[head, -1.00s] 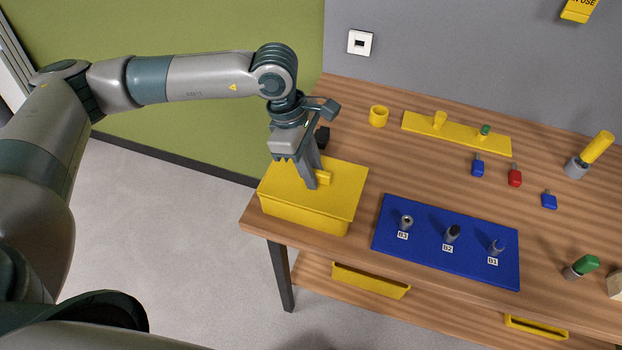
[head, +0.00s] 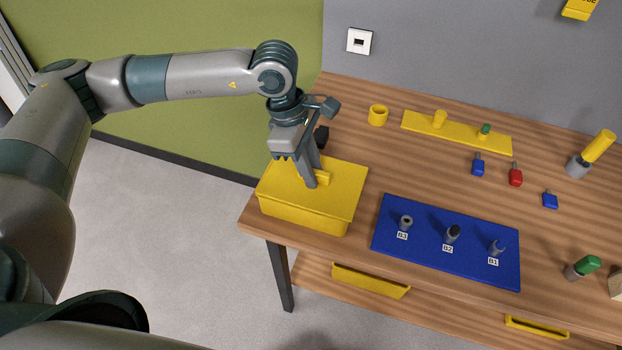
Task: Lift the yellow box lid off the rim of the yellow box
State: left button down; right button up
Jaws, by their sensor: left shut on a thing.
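The yellow box (head: 300,216) stands at the left end of the wooden table. The yellow box lid (head: 344,186) lies flat on top of it and covers the opening. My left gripper (head: 316,182) points down over the middle of the lid and is shut on the small yellow handle of the lid. I cannot see a clear gap between lid and rim. The inside of the box is hidden. My right gripper is not in view.
Right of the box lies a blue mat (head: 420,254) with several upright tools on labelled spots. Behind are a yellow cup (head: 377,115) and a yellow strip (head: 470,137) with pegs. Small blue and red pieces (head: 515,177) lie at right. Bare wood lies between cup and mat.

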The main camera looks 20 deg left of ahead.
aim_at(316, 172)
pick_arm(q)
jog(key=shift+s+a+f, duration=0.1)
jog(key=shift+f, duration=0.35)
jog(key=shift+r, duration=0.15)
jog(key=shift+r+p, duration=0.3)
jog(key=shift+r, duration=0.55)
jog(key=shift+w+r, duration=0.2)
jog(key=shift+r, duration=0.8)
jog(key=shift+r, duration=0.1)
jog(key=shift+r+p, duration=0.65)
jog(key=shift+r, duration=1.8)
